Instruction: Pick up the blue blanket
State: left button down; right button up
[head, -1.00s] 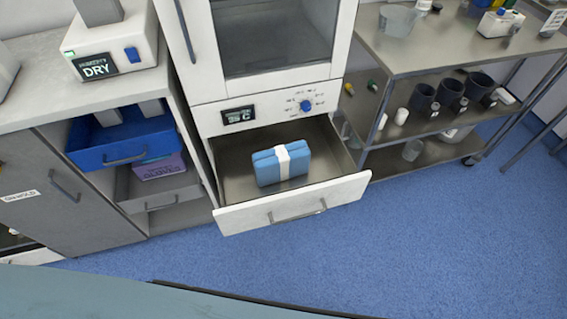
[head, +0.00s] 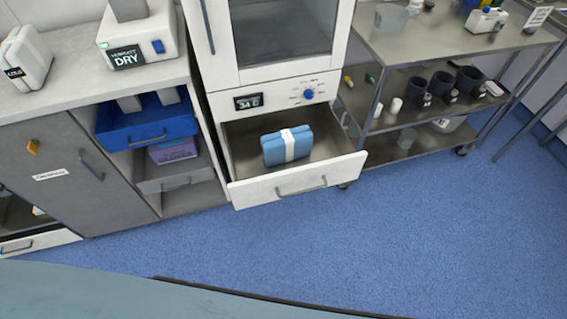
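The blue blanket (head: 275,152) is a folded bundle with a white band around its middle. In the head view it sits upright in an open drawer (head: 290,186) of the white warming cabinet (head: 272,85). The drawer's front panel, with a grey handle, faces me, and the blanket's top is uncovered. Neither of my grippers shows in the head view.
A teal surface (head: 120,292) with a dark edge fills the bottom left, nearest me. Blue floor (head: 300,240) lies clear in front of the drawer. A grey cabinet with a blue drawer (head: 150,124) stands left; a steel shelf cart (head: 440,45) stands right.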

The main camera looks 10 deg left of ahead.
aim_at(286, 145)
jog(key=k, duration=0.65)
jog(key=z, duration=0.85)
jog(key=i, duration=1.9)
jog(key=u, duration=2.3)
